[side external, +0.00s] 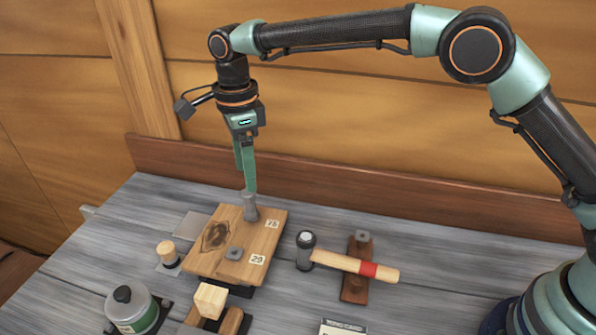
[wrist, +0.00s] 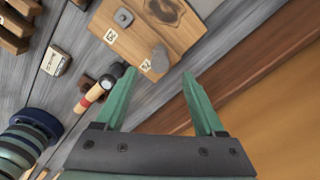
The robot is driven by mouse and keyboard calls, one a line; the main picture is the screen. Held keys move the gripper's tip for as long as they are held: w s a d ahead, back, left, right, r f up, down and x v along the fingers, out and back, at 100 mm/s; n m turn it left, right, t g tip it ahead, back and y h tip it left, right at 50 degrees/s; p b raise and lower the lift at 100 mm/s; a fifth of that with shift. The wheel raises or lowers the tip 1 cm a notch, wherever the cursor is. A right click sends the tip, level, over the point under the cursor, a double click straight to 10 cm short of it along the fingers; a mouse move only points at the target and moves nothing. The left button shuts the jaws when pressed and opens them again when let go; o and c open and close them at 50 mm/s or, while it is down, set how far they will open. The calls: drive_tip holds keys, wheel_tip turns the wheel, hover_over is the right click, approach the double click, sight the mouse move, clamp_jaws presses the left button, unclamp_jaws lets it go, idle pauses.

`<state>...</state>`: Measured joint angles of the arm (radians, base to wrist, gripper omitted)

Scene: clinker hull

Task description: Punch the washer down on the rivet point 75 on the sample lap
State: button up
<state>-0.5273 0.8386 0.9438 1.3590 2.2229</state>
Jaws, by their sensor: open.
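The sample lap (side external: 262,243) is a wooden board with a dark knot, lying on the bench, with labels 75 (side external: 272,224) and 29 (side external: 257,259). A grey punch (side external: 251,212) stands on it beside label 75; it also shows in the wrist view (wrist: 160,58). The washer and rivet point at 75 are not visible, perhaps hidden by the punch. A square grey washer (side external: 234,253) lies by label 29. My gripper (side external: 249,190) is just above the punch. In the wrist view its fingers (wrist: 159,74) are spread, with the punch beyond the tips.
A hammer (side external: 350,264) with a red band lies right of the lap across a dark wooden block (side external: 357,285). A round can (side external: 132,310), pale wooden block (side external: 210,300) and wooden knob (side external: 167,250) stand left and in front. A wooden wall rises behind.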

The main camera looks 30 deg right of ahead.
idle(0.3)
drive_tip(key=shift+s, duration=0.1)
drive_tip(key=c, duration=0.3)
drive_tip(key=n, duration=0.1)
drive_tip(key=s+n, duration=0.1)
drive_tip(key=shift+d+f+n, duration=0.1)
drive_tip(key=shift+d+n, duration=0.2)
drive_tip(key=s+d+f+n, duration=0.25)
drive_tip(key=s+n, duration=0.35)
drive_tip(key=n, duration=1.8)
hover_over(325, 252)
wheel_tip(325, 252, down, 2)
drive_tip(key=shift+a+f, duration=0.1)
drive_tip(key=shift+s+f+n, duration=0.1)
drive_tip(key=shift+f+n, duration=0.15)
drive_tip(key=shift+n, duration=0.15)
drive_tip(key=shift+f, duration=4.25)
